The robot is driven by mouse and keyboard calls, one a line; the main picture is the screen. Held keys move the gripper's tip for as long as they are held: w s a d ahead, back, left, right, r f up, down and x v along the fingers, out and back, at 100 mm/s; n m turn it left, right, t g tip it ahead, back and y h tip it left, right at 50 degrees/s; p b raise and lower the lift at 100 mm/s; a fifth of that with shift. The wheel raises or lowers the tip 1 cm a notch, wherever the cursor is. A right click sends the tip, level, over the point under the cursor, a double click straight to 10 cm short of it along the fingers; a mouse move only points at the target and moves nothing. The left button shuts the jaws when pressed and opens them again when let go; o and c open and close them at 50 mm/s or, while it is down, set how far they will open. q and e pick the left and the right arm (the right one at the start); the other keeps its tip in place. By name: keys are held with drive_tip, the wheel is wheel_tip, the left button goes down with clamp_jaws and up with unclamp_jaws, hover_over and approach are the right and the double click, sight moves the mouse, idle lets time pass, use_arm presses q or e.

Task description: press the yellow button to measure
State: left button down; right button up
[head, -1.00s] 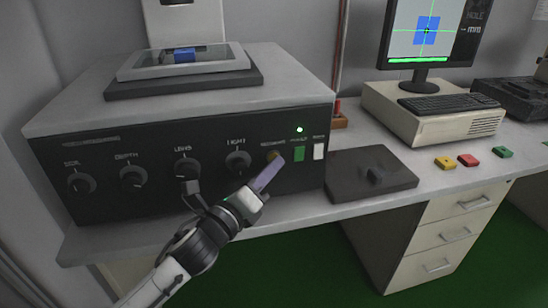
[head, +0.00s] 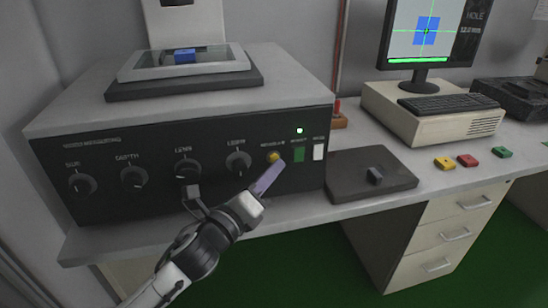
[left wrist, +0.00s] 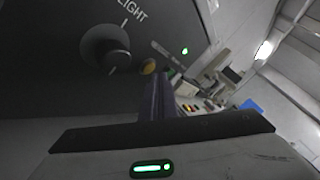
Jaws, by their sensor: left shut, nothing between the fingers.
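The yellow button (head: 273,157) is a small round knob on the dark front panel of the measuring machine (head: 110,158), between the LIGHT dial and a green switch. My left gripper (head: 279,166) is shut and empty. Its purple fingertips are just below and right of the yellow button in the head view, and the button's face is in plain sight. I cannot tell whether the tips touch the panel. A blue block (head: 184,56) lies on the machine's glass stage. My right gripper is not in view.
Several black dials (head: 238,163) line the panel left of the button. A green switch (head: 299,154) and a white switch (head: 319,151) are to its right. A dark plate (head: 345,188) lies on the desk beside the machine. A monitor (head: 428,35) stands at the back right.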

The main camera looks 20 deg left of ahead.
use_arm(q)
drive_tip(key=shift+s+d, duration=0.1)
drive_tip(key=s+d, duration=0.2)
drive_tip(key=s, duration=0.2)
drive_tip(key=shift+s+d, duration=0.1)
drive_tip(key=shift+d, duration=0.3)
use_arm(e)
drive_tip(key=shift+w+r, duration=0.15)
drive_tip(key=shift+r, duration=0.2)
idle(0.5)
use_arm(q)
drive_tip(key=s+f+n+g+p, duration=0.1)
drive_tip(key=s+f+n+g, duration=0.4)
drive_tip(key=s+f+n, duration=0.6)
drive_tip(key=s+f+n+g+y+p, duration=0.1)
drive_tip(key=s+f+n+g, duration=0.3)
drive_tip(key=s+f+n, duration=0.8)
wheel_tip(320, 180, down, 6)
drive_tip(key=n+p, duration=0.1)
drive_tip(key=n, duration=0.2)
drive_tip(key=shift+s+d+f+g, duration=0.2)
drive_tip(key=shift+f+g, duration=0.05)
drive_tip(key=shift+g, duration=0.15)
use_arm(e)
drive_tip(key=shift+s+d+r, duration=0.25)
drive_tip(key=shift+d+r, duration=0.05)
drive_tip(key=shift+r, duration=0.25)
